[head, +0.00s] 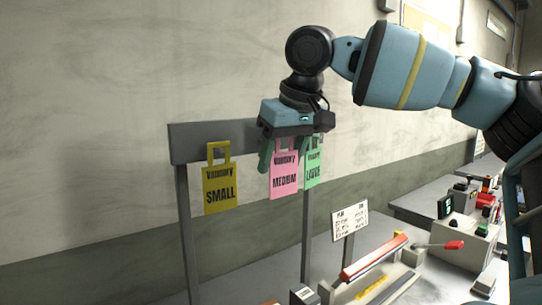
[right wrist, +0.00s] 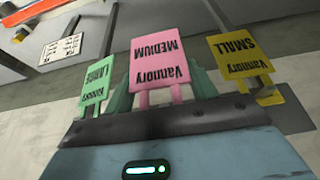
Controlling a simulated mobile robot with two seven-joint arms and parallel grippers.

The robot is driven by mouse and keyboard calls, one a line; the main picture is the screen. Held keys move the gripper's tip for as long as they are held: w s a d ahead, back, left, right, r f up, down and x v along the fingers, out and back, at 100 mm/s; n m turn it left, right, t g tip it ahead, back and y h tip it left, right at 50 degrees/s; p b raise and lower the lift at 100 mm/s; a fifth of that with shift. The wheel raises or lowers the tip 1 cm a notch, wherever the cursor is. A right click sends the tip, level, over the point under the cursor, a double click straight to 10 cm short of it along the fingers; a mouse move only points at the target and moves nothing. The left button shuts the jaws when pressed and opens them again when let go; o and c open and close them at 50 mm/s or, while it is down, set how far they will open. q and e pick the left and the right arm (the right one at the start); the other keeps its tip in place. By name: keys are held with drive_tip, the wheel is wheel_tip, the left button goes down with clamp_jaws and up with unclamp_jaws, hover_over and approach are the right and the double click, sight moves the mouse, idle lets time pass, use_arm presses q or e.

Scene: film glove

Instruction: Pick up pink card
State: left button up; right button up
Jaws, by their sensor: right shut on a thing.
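The pink card (head: 284,177), marked MEDIUM, is at the hanging rail, between the yellow SMALL card (head: 219,189) and the green LARGE card (head: 313,168). My right gripper (head: 284,154) comes from above with its green fingers on either side of the pink card's top loop, and is shut on it. The pink card (right wrist: 160,60) also stands between the fingers in the right wrist view. The gripper hides the card's upper loop and part of the rail, so I cannot tell whether the card still touches the rail. My left gripper is not in view.
The dark rail (head: 190,142) stands on posts before a grey wall. The yellow and green cards are close on both sides of the gripper. A small white sign (head: 349,221), a red-handled device (head: 374,258) and a bench with machines stand at the right.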

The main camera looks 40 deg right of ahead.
drive_tip(key=s+a, duration=0.1)
drive_tip(key=s, duration=1.3)
drive_tip(key=shift+a+p, duration=0.25)
drive_tip(key=shift+p, duration=0.2)
drive_tip(key=shift+s, duration=0.1)
